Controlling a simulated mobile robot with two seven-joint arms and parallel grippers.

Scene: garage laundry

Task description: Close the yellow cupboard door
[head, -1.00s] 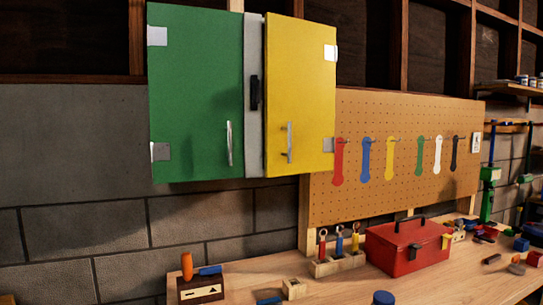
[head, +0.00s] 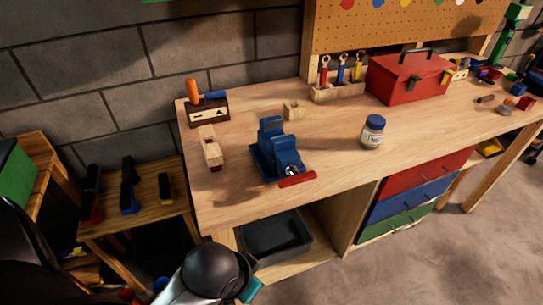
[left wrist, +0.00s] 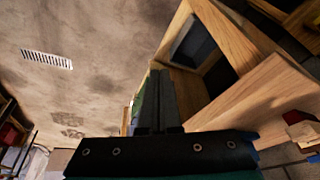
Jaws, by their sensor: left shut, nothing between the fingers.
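The yellow cupboard door is not in view now. Only a thin strip of the green cupboard part (head: 160,2) shows at the top edge of the head view. My left gripper (left wrist: 160,95) is shut and empty in the left wrist view, its two dark fingers together, with a wooden bench frame beyond them. Part of my arm shows at the bottom of the head view, over the floor in front of the workbench; its fingers are not seen there. My right gripper is not in view.
The workbench (head: 225,205) holds a blue vise (head: 275,150), a lidded jar (head: 372,132), a red toolbox (head: 408,75) and wooden blocks. A low wooden shelf (head: 150,190) stands at the left. The concrete floor (head: 440,260) at the right is clear.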

